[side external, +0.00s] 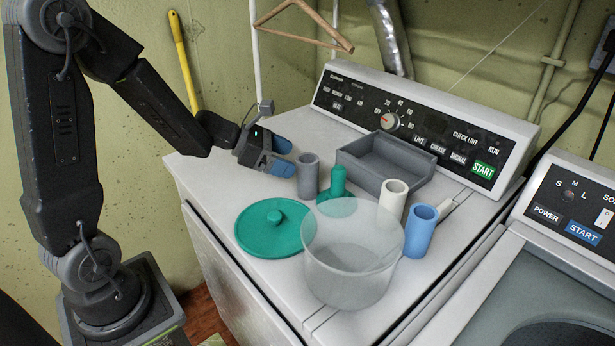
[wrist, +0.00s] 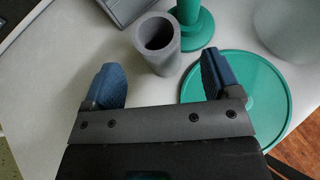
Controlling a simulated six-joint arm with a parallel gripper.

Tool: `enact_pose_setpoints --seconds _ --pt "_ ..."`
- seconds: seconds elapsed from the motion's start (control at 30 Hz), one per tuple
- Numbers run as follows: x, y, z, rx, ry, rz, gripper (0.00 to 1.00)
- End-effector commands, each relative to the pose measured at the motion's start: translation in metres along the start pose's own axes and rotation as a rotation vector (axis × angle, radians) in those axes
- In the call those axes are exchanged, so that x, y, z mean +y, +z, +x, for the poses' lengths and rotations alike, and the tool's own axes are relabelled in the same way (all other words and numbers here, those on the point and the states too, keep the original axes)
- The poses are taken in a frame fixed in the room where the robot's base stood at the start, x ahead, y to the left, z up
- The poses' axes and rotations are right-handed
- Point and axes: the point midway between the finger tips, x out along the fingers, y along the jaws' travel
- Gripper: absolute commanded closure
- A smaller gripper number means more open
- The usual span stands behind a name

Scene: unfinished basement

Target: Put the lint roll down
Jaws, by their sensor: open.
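Three hollow rolls stand upright on the white machine top: a grey one (side external: 308,178), a white one (side external: 392,198) and a light blue one (side external: 420,232). I cannot tell for certain which is called the lint roll; the grey one is nearest my gripper. My gripper (side external: 287,158) is open and empty, with its blue-padded fingers just left of the grey roll. In the wrist view, the grey roll (wrist: 160,50) stands ahead of the gap between the spread fingertips (wrist: 163,68), and neither finger grips it.
A green lid (side external: 262,236) lies in front, beside a clear tub (side external: 350,275). A green post on a round base (side external: 338,182) stands just right of the grey roll. A grey tray (side external: 412,176) sits behind, near the control panel (side external: 420,115). Bare top shows at the left.

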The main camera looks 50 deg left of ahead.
Motion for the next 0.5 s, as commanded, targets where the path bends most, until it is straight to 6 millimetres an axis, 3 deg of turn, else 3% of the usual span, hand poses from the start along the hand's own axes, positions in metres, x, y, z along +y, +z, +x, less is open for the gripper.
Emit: enact_pose_setpoints --seconds 0.23,0.5 --pt "0.000 -0.001 0.018 0.001 -0.002 0.001 0.17" --pt "0.001 -0.005 0.056 0.002 -0.003 0.002 0.17"
